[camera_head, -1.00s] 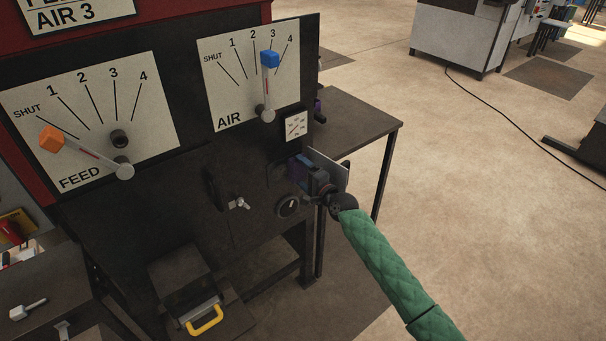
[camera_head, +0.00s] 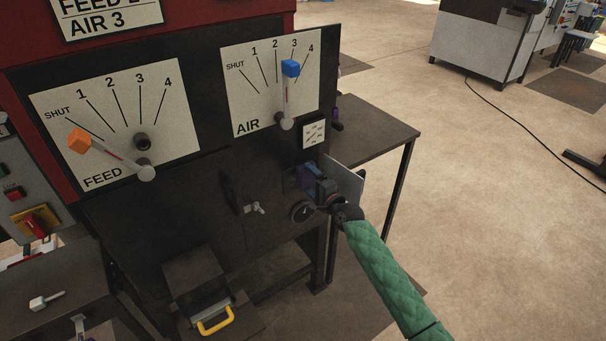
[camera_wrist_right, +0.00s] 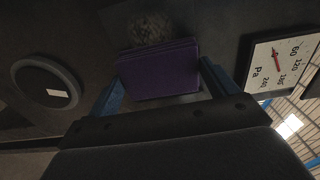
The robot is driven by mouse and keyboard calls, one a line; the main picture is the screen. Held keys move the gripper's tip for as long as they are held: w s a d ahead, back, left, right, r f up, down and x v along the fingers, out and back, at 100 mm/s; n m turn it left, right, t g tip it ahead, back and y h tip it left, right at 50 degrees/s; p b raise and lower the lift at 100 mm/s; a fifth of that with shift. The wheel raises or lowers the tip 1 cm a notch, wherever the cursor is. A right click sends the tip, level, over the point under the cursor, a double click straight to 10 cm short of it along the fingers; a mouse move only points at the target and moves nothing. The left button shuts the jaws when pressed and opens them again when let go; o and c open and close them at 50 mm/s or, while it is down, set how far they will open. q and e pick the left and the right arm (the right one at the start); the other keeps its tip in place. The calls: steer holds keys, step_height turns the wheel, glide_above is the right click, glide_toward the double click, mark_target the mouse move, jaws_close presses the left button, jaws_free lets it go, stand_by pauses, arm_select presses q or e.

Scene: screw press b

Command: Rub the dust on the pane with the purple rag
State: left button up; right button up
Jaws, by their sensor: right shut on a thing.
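My right gripper (camera_head: 318,186) reaches in from the lower right to the dark machine front and is shut on the purple rag (camera_wrist_right: 160,70). In the right wrist view the rag is a folded purple block between the two blue fingers. A grey, speckled dust patch (camera_wrist_right: 150,27) shows just beyond the rag's far edge, on a dark surface that I take for the pane. I cannot tell whether the rag touches it. In the head view the pane is mostly hidden behind the gripper. My left gripper is not in view.
A pressure gauge (camera_head: 313,134) sits just above the right gripper, and a round dial (camera_head: 302,211) just below it. The AIR lever (camera_head: 287,95) and FEED lever (camera_head: 110,155) stick out from the panel. A dark table (camera_head: 375,125) stands at the right.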

steer(key=shift+s+a+r+p, duration=0.1)
steer(key=shift+s+a+p, duration=0.3)
steer(key=shift+a, duration=0.35)
steer(key=shift+s+a, duration=0.2)
steer(key=shift+s, duration=0.15)
steer(key=shift+s+d, duration=0.3)
steer(key=shift+s, duration=0.1)
steer(key=shift+d, duration=0.1)
